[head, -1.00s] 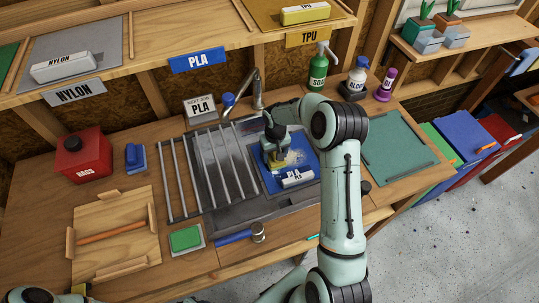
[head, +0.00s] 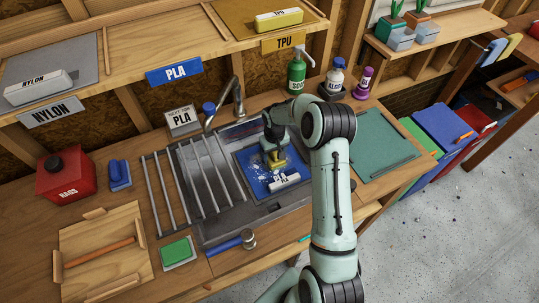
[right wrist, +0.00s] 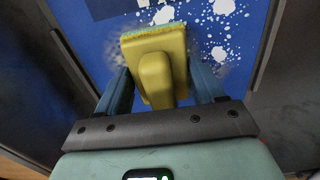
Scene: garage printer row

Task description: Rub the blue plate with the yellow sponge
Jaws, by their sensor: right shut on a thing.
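The blue plate (head: 247,165) lies flat in the sink area, with white specks and splashes on its surface. A white labelled block (head: 284,182) sits on its front part in the head view. My right gripper (head: 273,155) is over the plate, shut on the handle of the yellow sponge (right wrist: 158,62). The sponge's pale green pad appears to be against the blue plate (right wrist: 80,18), among white splashes (right wrist: 222,30). My right arm hides part of the plate's right side in the head view. My left gripper is not in view.
A metal rack (head: 165,190) stands left of the plate and a tap (head: 234,95) behind it. A soap bottle (head: 296,68) stands behind. A teal mat (head: 385,145) is at the right.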

